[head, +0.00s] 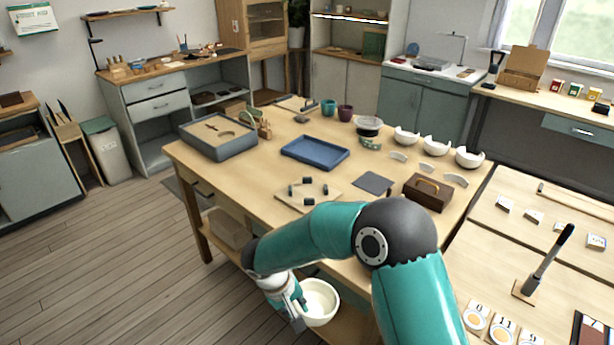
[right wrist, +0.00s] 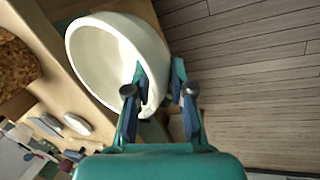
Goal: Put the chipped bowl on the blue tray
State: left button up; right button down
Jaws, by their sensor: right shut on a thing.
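A cream bowl (head: 320,302) hangs from my right gripper (head: 298,308) beside the near edge of the table, low in the head view. In the right wrist view the bowl (right wrist: 92,62) is tilted, with its rim between the fingers of my right gripper (right wrist: 158,80). I cannot make out a chip on it. The blue tray (head: 315,164) lies flat and empty in the middle of the table, well beyond the gripper. My left gripper is not in view.
White broken bowls (head: 435,146) stand at the right. A lower shelf (head: 345,322) lies under the table.

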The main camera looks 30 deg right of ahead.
aim_at(316, 152)
jog(key=z, duration=1.4)
jog(key=i, duration=0.1)
jog(key=u, duration=2.6)
jog(key=i, duration=1.95)
jog(key=u, duration=0.95)
jog(key=i, duration=0.2)
jog(key=z, duration=2.9)
